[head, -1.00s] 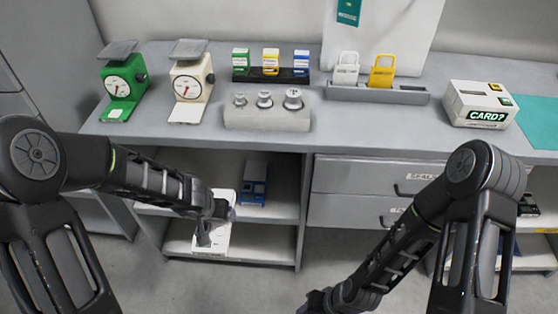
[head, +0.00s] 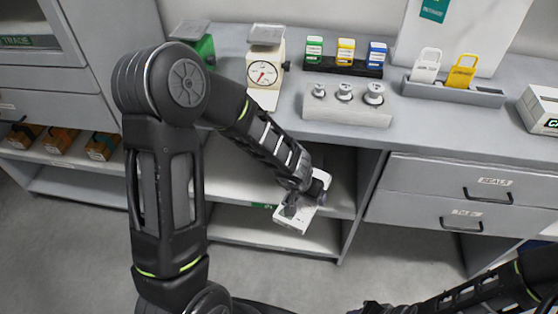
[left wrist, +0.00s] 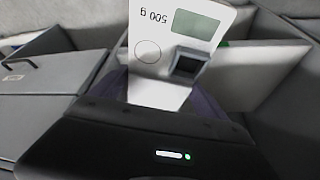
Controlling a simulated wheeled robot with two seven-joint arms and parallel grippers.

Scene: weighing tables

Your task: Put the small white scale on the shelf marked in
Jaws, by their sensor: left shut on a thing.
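The small white scale (head: 291,217) is held tilted by my left gripper (head: 314,192), in front of the open shelves under the counter. In the left wrist view the scale (left wrist: 146,85) shows a grey display, a round outline and upside-down "500 g" lettering. The fingers are mostly hidden. The shelf unit has an upper board (head: 232,178) and a lower board (head: 232,222); a small green label shows on the upper board's front edge, its lettering too small to read. My right gripper (head: 378,307) is at the bottom edge, its fingers unclear.
The counter above holds a cream dial scale (head: 264,73), a green dial scale (head: 203,47), a grey weight block (head: 345,113) and a padlock rack (head: 450,92). Drawers (head: 460,180) stand right of the shelves. Orange boxes (head: 62,140) sit on a shelf at far left.

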